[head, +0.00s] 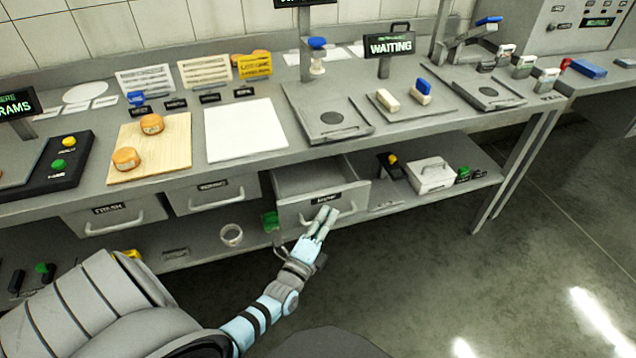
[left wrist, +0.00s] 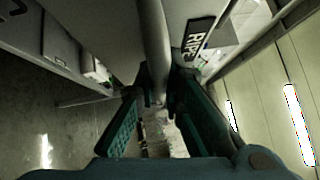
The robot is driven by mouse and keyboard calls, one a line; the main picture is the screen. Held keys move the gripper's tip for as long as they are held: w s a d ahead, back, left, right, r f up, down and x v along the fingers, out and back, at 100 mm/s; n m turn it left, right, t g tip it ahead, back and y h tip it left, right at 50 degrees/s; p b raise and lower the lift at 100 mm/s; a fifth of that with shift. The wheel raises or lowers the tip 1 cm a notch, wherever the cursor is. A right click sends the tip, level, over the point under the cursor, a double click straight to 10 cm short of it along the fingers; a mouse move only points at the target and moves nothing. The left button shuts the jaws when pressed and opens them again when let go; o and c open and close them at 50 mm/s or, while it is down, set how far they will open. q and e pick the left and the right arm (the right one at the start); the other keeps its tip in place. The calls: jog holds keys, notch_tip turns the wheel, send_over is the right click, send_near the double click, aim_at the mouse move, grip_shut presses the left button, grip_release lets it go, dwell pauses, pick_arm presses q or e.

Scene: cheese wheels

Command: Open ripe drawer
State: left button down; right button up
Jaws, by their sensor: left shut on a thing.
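The ripe drawer (head: 350,198) is pulled partly out from under the bench, and its inside shows from above. Its dark label reads RIPE in the left wrist view (left wrist: 199,38). The drawer's bar handle (left wrist: 154,45) passes between the fingers of my left gripper (left wrist: 157,95). In the head view my left gripper (head: 322,220) is at the drawer's front, shut on the handle and hiding part of it. My right gripper is in neither view.
Two shut drawers, fresh (head: 112,216) and another (head: 212,193), are to the left. Two orange cheese wheels (head: 151,124) (head: 126,159) rest on a wooden board (head: 180,157). A lower shelf (head: 470,190) holds a white box (head: 431,176). The floor in front (head: 450,270) is clear.

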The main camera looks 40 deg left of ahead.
pick_arm(q)
jog(key=s+d+p, duration=0.2)
jog(key=s+d, duration=0.2)
jog(key=d, duration=0.1)
jog(key=shift+d, duration=0.25)
jog(key=c, duration=1.7)
grip_release()
jog(key=shift+w, duration=0.1)
jog(key=v, duration=1.2)
